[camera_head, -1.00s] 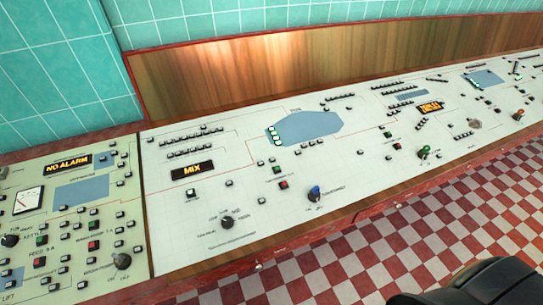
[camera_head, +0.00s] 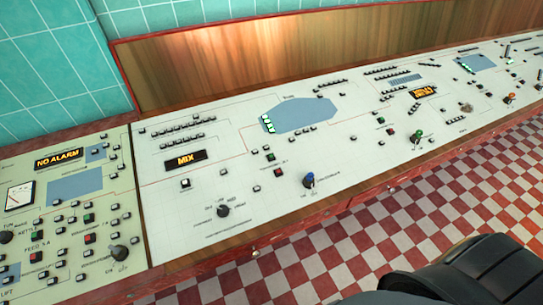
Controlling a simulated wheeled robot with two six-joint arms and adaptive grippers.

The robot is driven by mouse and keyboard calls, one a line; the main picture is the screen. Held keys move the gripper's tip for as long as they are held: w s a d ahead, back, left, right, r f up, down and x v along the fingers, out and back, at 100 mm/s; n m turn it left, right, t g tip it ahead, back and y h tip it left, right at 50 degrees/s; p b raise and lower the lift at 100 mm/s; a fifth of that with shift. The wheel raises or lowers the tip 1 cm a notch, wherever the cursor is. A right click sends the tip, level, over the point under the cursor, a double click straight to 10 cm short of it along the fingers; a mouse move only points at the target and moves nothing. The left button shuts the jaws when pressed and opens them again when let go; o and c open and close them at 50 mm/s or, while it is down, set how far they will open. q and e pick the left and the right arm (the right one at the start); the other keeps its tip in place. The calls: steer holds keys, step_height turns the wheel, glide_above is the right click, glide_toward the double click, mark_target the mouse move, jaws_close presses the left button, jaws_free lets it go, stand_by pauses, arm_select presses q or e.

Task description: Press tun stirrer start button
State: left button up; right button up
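A long white control panel (camera_head: 330,165) runs from the lower left to the upper right. It holds a blue tun-like shape (camera_head: 300,116), a lit MIX display (camera_head: 186,160) and a black rotary knob (camera_head: 223,211). A green button (camera_head: 270,157) sits above a red button (camera_head: 279,172), left of a blue knob (camera_head: 309,180). Another green button (camera_head: 381,120) and red button (camera_head: 391,132) lie farther right. The labels are too small to read, so I cannot tell which button is the tun stirrer start. Neither gripper shows.
A greener panel section (camera_head: 105,180) with a NO ALARM display (camera_head: 59,158) is at the left. A wooden backboard (camera_head: 290,55) stands behind the panel. The checkered floor (camera_head: 400,215) in front is open, with a dark part of mine at the lower right.

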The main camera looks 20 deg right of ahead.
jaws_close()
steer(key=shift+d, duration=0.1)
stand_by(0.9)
